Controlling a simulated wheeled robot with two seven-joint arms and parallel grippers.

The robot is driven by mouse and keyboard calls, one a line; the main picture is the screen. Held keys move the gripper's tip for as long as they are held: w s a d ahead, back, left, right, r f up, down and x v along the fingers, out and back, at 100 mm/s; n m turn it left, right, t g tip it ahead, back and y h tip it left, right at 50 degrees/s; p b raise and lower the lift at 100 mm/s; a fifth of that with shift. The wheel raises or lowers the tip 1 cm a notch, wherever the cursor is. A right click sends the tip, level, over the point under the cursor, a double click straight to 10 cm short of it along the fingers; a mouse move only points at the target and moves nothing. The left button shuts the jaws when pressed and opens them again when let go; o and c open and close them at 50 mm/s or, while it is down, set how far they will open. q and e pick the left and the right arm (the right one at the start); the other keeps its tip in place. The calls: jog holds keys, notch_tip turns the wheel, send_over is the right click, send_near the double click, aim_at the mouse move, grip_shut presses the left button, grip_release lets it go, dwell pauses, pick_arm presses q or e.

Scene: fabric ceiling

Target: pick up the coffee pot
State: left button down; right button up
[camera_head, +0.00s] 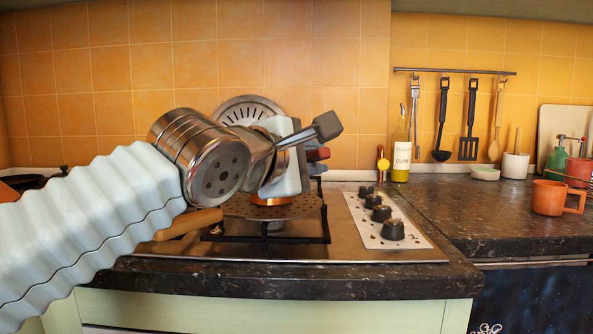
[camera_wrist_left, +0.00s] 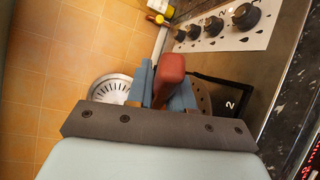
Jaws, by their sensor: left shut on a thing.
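My left gripper (camera_head: 306,160) is over the hob and shut on the red-brown handle of the coffee pot (camera_head: 319,154). In the left wrist view the handle (camera_wrist_left: 171,78) sits between the two blue fingers of the gripper (camera_wrist_left: 160,88). My forearm and wrist hide most of the pot in the head view, and the gripper body hides it in the wrist view. A copper-coloured edge shows below the wrist. I cannot tell whether the pot touches the hob. My right gripper is not in view.
A perforated round plate with a wooden handle (camera_head: 189,223) lies on the hob. Hob knobs (camera_head: 392,229) are to its right. A slotted metal disc (camera_head: 240,104) leans at the tiled wall. An olive oil bottle (camera_head: 401,158) and an orange mug (camera_head: 548,198) stand on the right counter.

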pick_arm(q)
jog(key=s+r, duration=0.1)
jog(key=r, duration=0.2)
jog(key=s+d+r+p, duration=0.1)
jog(key=s+r, duration=0.1)
jog(key=r, duration=0.1)
jog(key=s+r+p, duration=0.1)
jog(key=s+r, duration=0.1)
jog(key=r, duration=0.1)
jog(key=shift+d+r, duration=0.2)
jog(key=shift+r, duration=0.1)
jog(key=s+d+r, duration=0.2)
jog(key=s+r, duration=0.1)
jog(key=s, duration=0.5)
jog(key=shift+s+r+p, duration=0.2)
jog(key=shift+s+p, duration=0.1)
jog(key=shift+p, duration=0.05)
